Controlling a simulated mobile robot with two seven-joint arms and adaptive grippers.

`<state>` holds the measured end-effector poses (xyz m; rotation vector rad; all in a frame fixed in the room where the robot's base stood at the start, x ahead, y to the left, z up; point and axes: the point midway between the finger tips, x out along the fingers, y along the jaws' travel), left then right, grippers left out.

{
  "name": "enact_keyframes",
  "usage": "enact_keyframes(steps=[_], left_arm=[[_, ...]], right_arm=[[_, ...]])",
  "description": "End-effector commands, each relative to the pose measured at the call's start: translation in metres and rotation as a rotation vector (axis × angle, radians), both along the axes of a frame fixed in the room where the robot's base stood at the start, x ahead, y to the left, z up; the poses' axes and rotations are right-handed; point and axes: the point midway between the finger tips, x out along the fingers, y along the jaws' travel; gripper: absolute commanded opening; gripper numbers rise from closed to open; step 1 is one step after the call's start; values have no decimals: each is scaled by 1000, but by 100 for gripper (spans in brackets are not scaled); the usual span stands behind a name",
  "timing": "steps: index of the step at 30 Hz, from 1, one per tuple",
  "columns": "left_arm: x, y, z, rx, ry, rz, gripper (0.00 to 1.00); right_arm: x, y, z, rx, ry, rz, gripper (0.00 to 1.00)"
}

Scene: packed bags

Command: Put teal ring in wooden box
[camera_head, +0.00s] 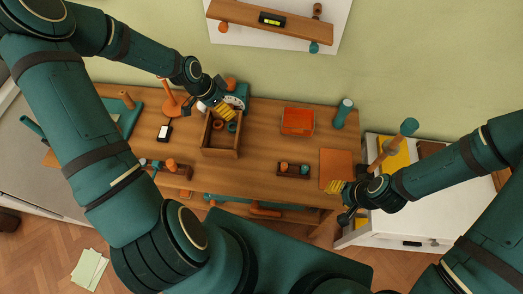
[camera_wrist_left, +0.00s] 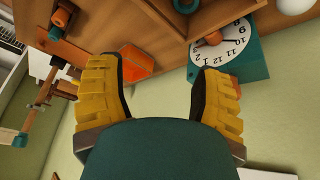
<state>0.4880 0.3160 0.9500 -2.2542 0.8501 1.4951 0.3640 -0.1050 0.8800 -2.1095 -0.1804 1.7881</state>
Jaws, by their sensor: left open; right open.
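The wooden box (camera_head: 222,153) is an open tray near the middle of the table. A teal ring (camera_head: 232,127) appears to lie inside it, beside a small orange-brown piece (camera_head: 217,125). My left gripper (camera_head: 222,112) hangs over the back edge of the box; its yellow fingers are spread and empty in the left wrist view (camera_wrist_left: 158,75). A dark teal round piece (camera_wrist_left: 187,4) shows at that view's top edge; I cannot tell whether it is the ring. My right gripper (camera_head: 339,187) is open at the table's right end, by an orange mat (camera_head: 336,165).
A teal clock (camera_head: 238,92) stands right behind the box and the left gripper. An orange container (camera_head: 297,121) and a teal bottle (camera_head: 343,112) stand to the right. A small tray (camera_head: 293,171) sits at the front. Table between the box and the container is clear.

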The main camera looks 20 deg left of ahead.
Motion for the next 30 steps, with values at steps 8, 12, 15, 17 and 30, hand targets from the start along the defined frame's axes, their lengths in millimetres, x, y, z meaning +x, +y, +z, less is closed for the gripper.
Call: enact_keyframes(steps=[8,12,15,17,30], left_arm=[[-52,-158,-45,-223,213,363,66],[-90,-195,-60,-237,307,562,66],[-110,-205,-67,-227,341,667,66],[-118,-208,-69,-221,351,707,66],[-124,-209,-72,-216,358,753,66]], right_arm=[[0,0,0,0,0,0,47],[0,0,0,0,0,0,47],[0,0,0,0,0,0,47],[0,0,0,0,0,0,47],[0,0,-2,0,0,0,47]])
